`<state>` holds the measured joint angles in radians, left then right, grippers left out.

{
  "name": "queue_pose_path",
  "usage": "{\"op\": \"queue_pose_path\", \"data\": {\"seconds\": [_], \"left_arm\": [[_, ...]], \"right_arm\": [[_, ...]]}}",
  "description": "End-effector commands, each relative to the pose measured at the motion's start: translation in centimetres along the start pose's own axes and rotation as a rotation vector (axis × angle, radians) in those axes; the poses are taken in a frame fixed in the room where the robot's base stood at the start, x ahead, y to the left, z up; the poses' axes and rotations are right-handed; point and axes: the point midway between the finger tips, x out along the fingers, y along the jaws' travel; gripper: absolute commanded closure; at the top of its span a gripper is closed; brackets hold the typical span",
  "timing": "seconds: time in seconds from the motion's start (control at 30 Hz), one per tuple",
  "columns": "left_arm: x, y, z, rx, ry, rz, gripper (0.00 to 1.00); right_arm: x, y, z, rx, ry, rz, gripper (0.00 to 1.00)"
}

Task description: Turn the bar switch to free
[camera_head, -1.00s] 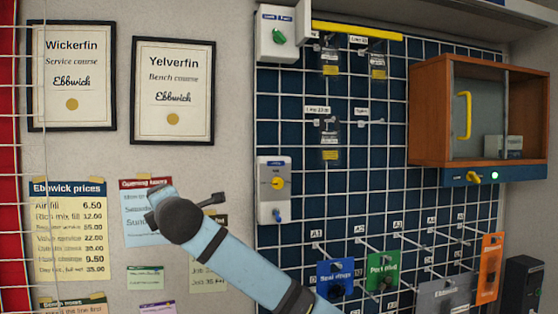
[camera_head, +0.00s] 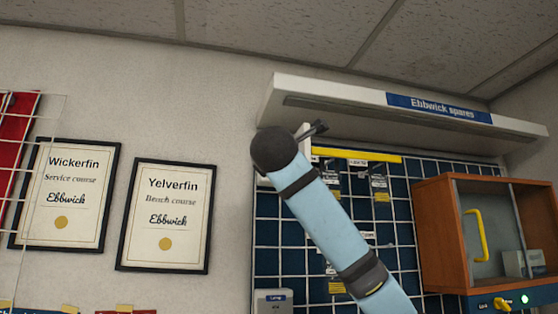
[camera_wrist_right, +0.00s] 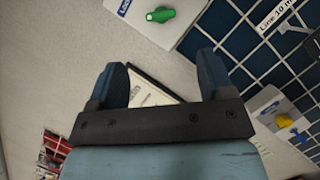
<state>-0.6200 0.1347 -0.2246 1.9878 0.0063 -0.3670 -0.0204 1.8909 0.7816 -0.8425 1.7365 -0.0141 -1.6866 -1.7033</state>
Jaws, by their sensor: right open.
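The bar switch is a white box with a green handle (camera_wrist_right: 160,14). It shows at the top of the right wrist view, cut off by the frame edge, with a partly visible blue label (camera_wrist_right: 124,6). In the head view my right arm hides nearly all of this box. My right gripper (camera_wrist_right: 158,75) is open and empty, its two dark fingers spread apart. The green handle lies beyond the fingertips, apart from them. In the head view only a dark part of the gripper shows past the arm's end. My left gripper is not in view.
A lamp box (camera_head: 272,302) sits lower on the grid panel; the wrist view shows its yellow knob (camera_wrist_right: 284,121). A shelf (camera_head: 330,105) overhangs the panel. A wooden cabinet (camera_head: 440,235) stands right. Framed certificates (camera_head: 165,215) hang on the left wall.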

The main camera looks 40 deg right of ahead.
Motion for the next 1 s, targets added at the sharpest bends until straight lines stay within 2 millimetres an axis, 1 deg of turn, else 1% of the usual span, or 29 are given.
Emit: {"op": "queue_pose_path", "data": {"seconds": [0.03,0.3,0.5,0.7,0.97,1.0], "left_arm": [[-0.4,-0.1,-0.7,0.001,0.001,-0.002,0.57],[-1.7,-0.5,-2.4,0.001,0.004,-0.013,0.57],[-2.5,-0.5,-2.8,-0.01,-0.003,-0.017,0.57],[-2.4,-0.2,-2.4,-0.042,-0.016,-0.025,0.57],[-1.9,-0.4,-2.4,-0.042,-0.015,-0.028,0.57],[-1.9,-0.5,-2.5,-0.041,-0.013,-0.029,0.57]], "right_arm": [[1.2,0.1,0.3,-0.001,0.0,-0.005,0.26],[7.1,0.2,0.3,0.0,0.0,-0.004,0.26],[10.1,0.2,0.2,0.001,0.0,-0.001,0.26],[11.4,0.1,0.0,0.001,0.001,0.0,0.26],[11.5,0.0,-0.1,0.002,0.001,0.001,0.26],[11.5,0.0,-0.1,0.002,0.001,0.001,0.3]]}}
